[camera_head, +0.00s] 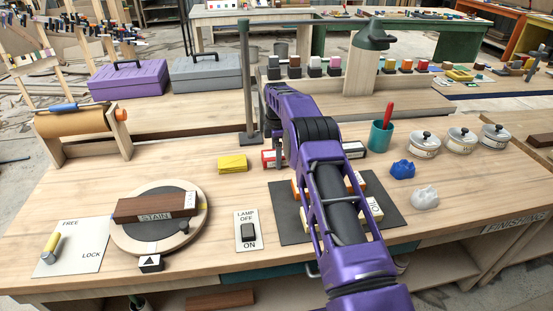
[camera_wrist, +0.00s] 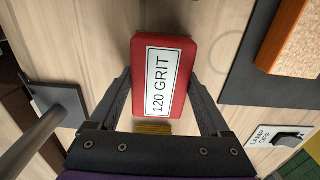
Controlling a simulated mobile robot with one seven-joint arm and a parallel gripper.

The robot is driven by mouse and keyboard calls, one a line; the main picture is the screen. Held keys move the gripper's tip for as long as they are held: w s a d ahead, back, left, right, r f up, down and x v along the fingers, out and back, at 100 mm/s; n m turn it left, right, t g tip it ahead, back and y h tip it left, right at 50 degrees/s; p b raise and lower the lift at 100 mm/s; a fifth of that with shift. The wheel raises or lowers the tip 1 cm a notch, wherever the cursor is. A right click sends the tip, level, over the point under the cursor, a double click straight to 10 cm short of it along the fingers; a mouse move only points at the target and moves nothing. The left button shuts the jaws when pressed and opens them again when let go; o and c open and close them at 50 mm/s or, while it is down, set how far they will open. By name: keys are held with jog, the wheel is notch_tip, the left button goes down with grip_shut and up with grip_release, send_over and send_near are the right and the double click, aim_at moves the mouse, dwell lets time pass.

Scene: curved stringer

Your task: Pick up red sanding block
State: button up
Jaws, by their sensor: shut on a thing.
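The red sanding block (camera_wrist: 183,103) carries a white label reading "120 GRIT". In the wrist view my gripper (camera_wrist: 161,82) has one finger against each side of it and is shut on it. In the head view the red block (camera_head: 267,159) shows partly at the left of my purple arm, near the middle of the bench. My gripper (camera_head: 279,150) is seen there edge-on, mostly hidden by the arm. I cannot tell whether the block touches the bench top.
A yellow block (camera_head: 232,163) lies just left of the red block. A dark mat (camera_head: 290,230) with orange and cream blocks lies in front, partly under my arm. A lamp post (camera_head: 247,90) stands behind on the left. A teal cup (camera_head: 380,138) stands right.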

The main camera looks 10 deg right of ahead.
jog(key=shift+r, duration=0.15)
notch_tip(320, 180, up, 10)
jog(key=shift+f+p, duration=0.1)
jog(key=shift+p, duration=0.5)
jog(key=o, duration=0.8)
jog(key=shift+a, duration=0.1)
jog(key=c, duration=0.5)
